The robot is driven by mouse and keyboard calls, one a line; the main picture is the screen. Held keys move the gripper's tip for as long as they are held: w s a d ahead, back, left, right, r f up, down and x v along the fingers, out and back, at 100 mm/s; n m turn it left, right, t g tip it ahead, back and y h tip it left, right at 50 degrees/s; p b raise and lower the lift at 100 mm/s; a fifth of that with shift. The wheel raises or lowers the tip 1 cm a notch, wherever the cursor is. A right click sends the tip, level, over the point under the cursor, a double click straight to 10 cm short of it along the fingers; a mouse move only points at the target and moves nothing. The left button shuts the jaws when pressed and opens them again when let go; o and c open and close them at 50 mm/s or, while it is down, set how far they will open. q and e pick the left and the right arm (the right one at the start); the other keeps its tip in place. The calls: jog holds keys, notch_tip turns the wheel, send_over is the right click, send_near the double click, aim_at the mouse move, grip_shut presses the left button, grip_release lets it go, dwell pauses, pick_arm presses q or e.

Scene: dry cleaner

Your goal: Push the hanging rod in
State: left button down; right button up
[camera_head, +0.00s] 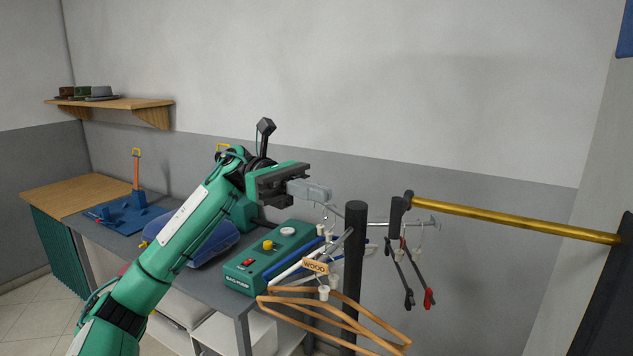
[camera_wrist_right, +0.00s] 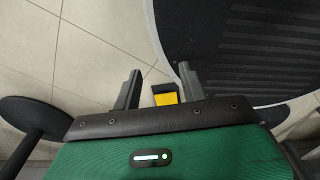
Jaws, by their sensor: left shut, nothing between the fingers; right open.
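My left gripper (camera_head: 322,192) is shut and empty above the counter, its fingers pointing right. Just below and right of its fingertips is a thin metal rod, seen near the dark post (camera_head: 354,265) and again to the right, where the hanging rod's capped end (camera_head: 434,223) shows. The post hides part of it. Wooden hangers (camera_head: 335,311) with a "WOOD" tag and black-and-red clip hangers (camera_head: 412,280) hang around here. I cannot tell whether the fingertips touch the rod. My right gripper (camera_wrist_right: 160,82) is open in the right wrist view, over the floor.
A gold rail (camera_head: 510,217) runs from a second dark post to the right wall. A green control box (camera_head: 268,262) sits on the counter below my left arm. The right wrist view shows a dark round-edged surface (camera_wrist_right: 235,50) and a yellow-and-black item (camera_wrist_right: 166,95).

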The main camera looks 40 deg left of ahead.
pick_arm(q)
jog(key=w+d+p, duration=0.2)
jog(key=w+d, duration=0.1)
jog(key=d, duration=1.4)
jog(key=w+d+p, duration=0.3)
jog(key=d, duration=1.4)
jog(key=shift+r+p, duration=0.15)
jog(key=shift+p, duration=0.2)
pick_arm(e)
notch_tip(320, 180, up, 7)
jog(key=shift+f, duration=0.2)
